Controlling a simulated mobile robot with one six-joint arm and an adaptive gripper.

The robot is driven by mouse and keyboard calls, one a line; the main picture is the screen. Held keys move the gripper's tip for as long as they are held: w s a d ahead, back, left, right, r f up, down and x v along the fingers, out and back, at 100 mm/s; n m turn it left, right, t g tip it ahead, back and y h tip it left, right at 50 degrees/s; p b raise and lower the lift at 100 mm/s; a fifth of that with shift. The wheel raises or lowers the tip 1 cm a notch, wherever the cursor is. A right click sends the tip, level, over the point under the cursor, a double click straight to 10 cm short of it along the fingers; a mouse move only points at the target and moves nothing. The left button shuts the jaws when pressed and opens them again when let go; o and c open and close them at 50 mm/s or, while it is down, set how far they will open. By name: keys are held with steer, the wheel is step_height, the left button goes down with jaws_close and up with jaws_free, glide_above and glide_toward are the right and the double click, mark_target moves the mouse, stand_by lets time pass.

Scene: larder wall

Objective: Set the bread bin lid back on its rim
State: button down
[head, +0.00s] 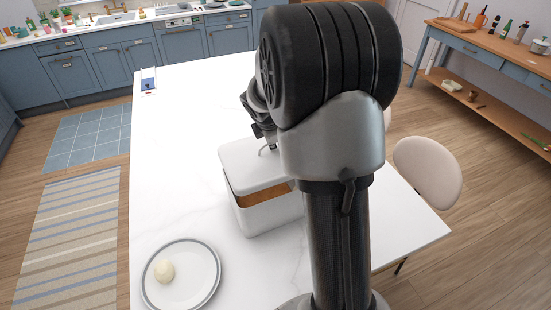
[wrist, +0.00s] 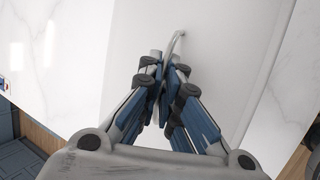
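The white bread bin (head: 270,217) stands on the white table. Its pale lid (head: 240,168) is on top but not flush: a brown wooden strip of the inside shows along the front. I cannot tell whether the lid touches the rim at the back. A thin metal loop handle (wrist: 178,40) stands up from the lid. My gripper (wrist: 163,62) is over the lid with its fingers drawn close together on the handle, part of which is hidden between them. In the head view my arm hides the right side of the bin and lid.
A grey-rimmed plate (head: 205,285) with a pale round item (head: 164,271) is in front left of the bin. A small blue-and-white item (head: 148,82) lies at the table's far left. A chair (head: 428,172) stands at right.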

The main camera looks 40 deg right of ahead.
mark_target(275, 153)
step_height(275, 153, down, 6)
steer(key=shift+r+b, duration=0.15)
steer(key=shift+b, duration=1)
steer(key=shift+f+b, duration=0.55)
steer(key=shift+f, duration=0.1)
steer(key=c, duration=1.8)
jaws_free()
